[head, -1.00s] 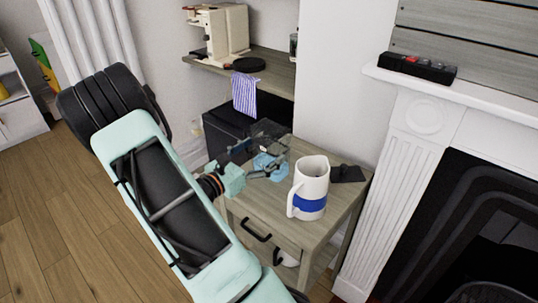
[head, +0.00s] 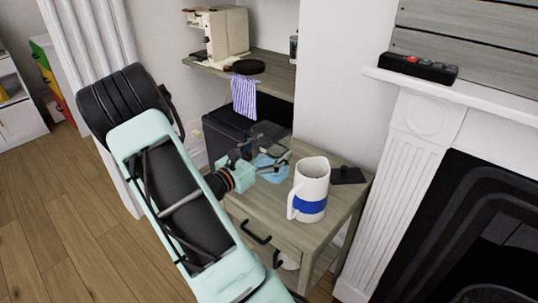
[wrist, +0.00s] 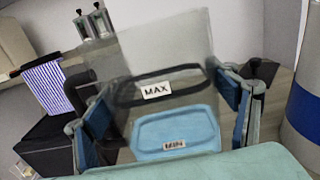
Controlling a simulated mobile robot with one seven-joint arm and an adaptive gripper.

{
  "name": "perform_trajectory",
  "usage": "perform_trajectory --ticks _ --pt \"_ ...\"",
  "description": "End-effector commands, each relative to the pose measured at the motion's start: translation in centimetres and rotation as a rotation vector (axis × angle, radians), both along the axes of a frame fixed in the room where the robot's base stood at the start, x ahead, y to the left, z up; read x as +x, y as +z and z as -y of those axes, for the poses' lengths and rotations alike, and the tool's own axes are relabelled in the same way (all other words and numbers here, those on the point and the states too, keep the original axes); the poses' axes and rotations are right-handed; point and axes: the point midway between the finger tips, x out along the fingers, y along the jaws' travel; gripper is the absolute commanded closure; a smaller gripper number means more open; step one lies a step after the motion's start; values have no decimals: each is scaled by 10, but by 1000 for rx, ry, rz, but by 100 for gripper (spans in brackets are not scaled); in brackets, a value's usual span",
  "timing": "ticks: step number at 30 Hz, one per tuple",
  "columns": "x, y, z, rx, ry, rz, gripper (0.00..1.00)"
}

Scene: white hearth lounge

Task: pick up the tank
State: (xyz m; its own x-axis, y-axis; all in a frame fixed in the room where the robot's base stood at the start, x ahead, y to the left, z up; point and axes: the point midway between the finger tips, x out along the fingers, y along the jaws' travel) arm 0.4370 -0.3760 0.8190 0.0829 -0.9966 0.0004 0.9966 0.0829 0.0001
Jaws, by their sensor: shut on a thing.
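The tank is a clear, see-through container with a dark MAX line and blue water near a MIN label. It fills the middle of the wrist view (wrist: 165,55). In the head view the tank (head: 268,137) is at the back left of the small wooden table, partly behind my gripper (head: 272,166). In the wrist view my gripper (wrist: 168,108) has blue-padded fingers on both sides of the tank and is shut on it. The tank's bottom is hidden, so I cannot tell whether it touches the table.
A white jug with a blue band (head: 311,187) stands close to the right on the wooden table (head: 262,212). A flat dark object (head: 348,175) lies behind it. A shelf (head: 273,78) with a cream machine (head: 222,35) and hanging striped cloth (head: 244,97) is above. The fireplace (head: 410,170) stands right.

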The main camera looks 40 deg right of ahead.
Motion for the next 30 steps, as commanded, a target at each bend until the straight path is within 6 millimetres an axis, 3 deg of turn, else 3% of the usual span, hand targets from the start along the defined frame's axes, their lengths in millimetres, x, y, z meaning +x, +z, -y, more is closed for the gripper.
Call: perform_trajectory --ticks 8,21,30 --pt "0 13 0 -3 0 2 62" --pt "0 91 0 -2 0 4 62" --pt "0 105 0 -2 0 1 62"
